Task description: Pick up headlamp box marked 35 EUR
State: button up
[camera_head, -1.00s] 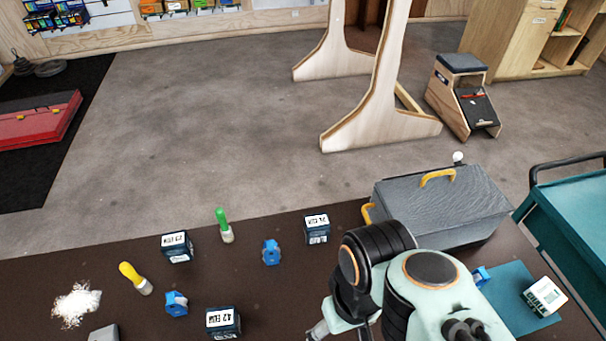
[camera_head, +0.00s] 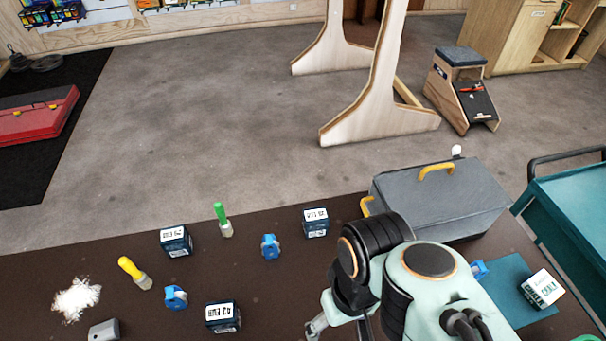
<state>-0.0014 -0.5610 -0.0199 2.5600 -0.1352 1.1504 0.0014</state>
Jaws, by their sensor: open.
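Three dark blue boxes with white price labels stand on the dark table. One box (camera_head: 177,242) is at the left, one box (camera_head: 316,223) is at the back middle, and one box (camera_head: 222,317) is at the front. The front label seems to read 42 EUR. The other two labels are too small to read surely, so I cannot tell which box is marked 35 EUR. My gripper (camera_head: 316,326) shows only in part at the bottom edge, right of the front box and apart from it. It is open, and no box is in it. My arm hides the table behind it.
Blue items (camera_head: 270,246) (camera_head: 175,297), a green-handled brush (camera_head: 222,220), a yellow-handled brush (camera_head: 134,272), white powder (camera_head: 76,299) and a grey block (camera_head: 104,330) lie around the boxes. A grey case (camera_head: 440,200) and a white box (camera_head: 542,288) on a teal mat are at the right.

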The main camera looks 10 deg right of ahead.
jog(key=o, duration=0.6)
jog(key=shift+o, duration=0.2)
jog(key=w+r+t, duration=0.2)
jog(key=w+r, duration=0.2)
jog(key=w, duration=0.2)
jog(key=m, duration=0.1)
send_over(316, 214)
notch_tip(316, 214, down, 9)
jog(key=shift+m+g+h, duration=0.3)
jog(key=shift+g+h, duration=0.1)
jog(key=shift+g, duration=0.5)
notch_tip(316, 214, down, 15)
jog(key=shift+f, duration=0.2)
